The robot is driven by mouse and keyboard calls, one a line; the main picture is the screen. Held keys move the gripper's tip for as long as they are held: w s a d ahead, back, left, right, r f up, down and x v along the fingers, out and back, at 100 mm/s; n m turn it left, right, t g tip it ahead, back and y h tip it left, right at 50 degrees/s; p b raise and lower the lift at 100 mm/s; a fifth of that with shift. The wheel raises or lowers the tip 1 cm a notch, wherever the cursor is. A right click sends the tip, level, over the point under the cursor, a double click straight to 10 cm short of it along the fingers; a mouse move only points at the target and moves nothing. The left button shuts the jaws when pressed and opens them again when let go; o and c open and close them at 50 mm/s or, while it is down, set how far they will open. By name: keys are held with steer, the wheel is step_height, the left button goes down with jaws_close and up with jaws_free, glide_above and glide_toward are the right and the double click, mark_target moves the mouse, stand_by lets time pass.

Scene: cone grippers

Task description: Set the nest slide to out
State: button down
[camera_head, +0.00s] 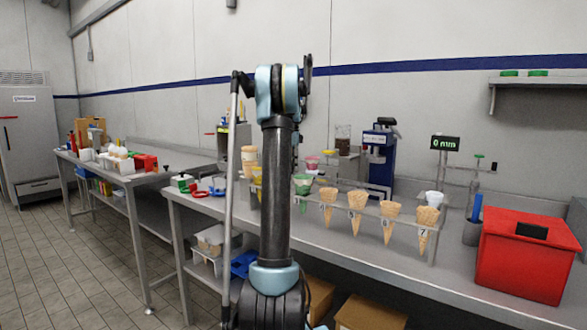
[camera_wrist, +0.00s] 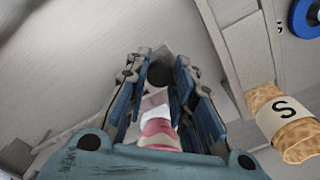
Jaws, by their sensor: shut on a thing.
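My gripper (camera_wrist: 161,64) shows in the wrist view, its two blue fingers closed around a dark round knob (camera_wrist: 160,76). The knob sits between the fingertips, and a pale grey part lies just beyond it. I cannot tell from this view whether the knob belongs to the nest slide, or which way the slide is set. A pink and white thing (camera_wrist: 160,136) shows between the fingers, nearer the palm. In the head view my upright arm hides the gripper and what it holds.
A cone with an S label (camera_wrist: 285,122) is close to the right of the fingers. A rack of several cones (camera_head: 357,212) stands on the steel bench (camera_head: 400,262). A red box (camera_head: 525,262) is at the right. A display (camera_head: 445,143) reads 0 mm.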

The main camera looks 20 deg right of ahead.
steer(key=shift+w+a, duration=0.1)
steer(key=shift+w, duration=0.2)
steer(key=c, duration=1.3)
jaws_free()
steer(key=shift+w, duration=0.1)
steer(key=shift+c, duration=0.2)
steer(key=shift+r, duration=0.15)
step_height(320, 180, up, 12)
steer(key=shift+f, duration=0.2)
